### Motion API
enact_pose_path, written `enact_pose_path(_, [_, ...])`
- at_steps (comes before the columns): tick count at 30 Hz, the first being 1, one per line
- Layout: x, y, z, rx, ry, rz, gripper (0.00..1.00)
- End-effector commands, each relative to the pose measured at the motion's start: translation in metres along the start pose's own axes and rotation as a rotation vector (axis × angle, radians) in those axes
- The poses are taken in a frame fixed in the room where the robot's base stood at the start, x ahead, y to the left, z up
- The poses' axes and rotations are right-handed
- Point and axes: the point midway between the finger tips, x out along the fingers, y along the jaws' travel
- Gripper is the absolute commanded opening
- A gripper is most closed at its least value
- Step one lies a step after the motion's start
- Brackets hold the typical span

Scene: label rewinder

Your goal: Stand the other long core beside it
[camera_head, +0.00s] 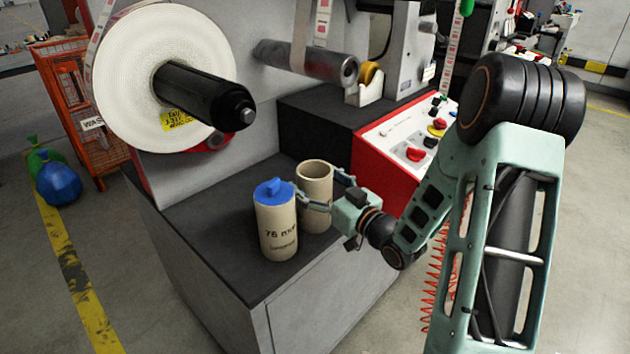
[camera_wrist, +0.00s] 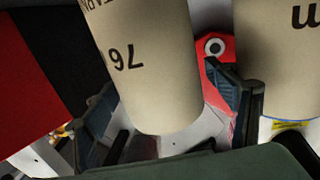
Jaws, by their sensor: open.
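Two long tan cores stand upright on the dark bench top. One core (camera_head: 277,232) has a blue cap (camera_head: 273,189) on it and shows "76 mm" printing; it also shows at the right of the wrist view (camera_wrist: 280,60). The other core (camera_head: 315,178) has an open top and stands just behind and to the right, close beside it. It fills the middle of the wrist view (camera_wrist: 150,75). My gripper (camera_head: 318,190) is open, with one finger on each side of the open-topped core. One finger sits between the two cores. Contact cannot be told.
The bench top (camera_head: 215,220) is free left of the cores. A large white label roll (camera_head: 130,75) on a black spindle (camera_head: 200,95) hangs above. A red-edged control panel (camera_head: 410,140) stands at the right. Blue and green bags (camera_head: 58,182) lie on the floor.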

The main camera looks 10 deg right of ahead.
Motion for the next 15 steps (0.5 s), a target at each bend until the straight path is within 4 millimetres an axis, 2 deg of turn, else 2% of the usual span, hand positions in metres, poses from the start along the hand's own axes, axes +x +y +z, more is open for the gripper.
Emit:
enact_pose_path(7, [-0.001, 0.000, -0.004, 0.000, 0.000, 0.000, 0.79])
enact_pose_path(11, [-0.022, 0.002, -0.002, 0.001, -0.002, 0.004, 0.79])
enact_pose_path(15, [-0.054, 0.002, -0.003, 0.001, -0.002, 0.005, 0.79])
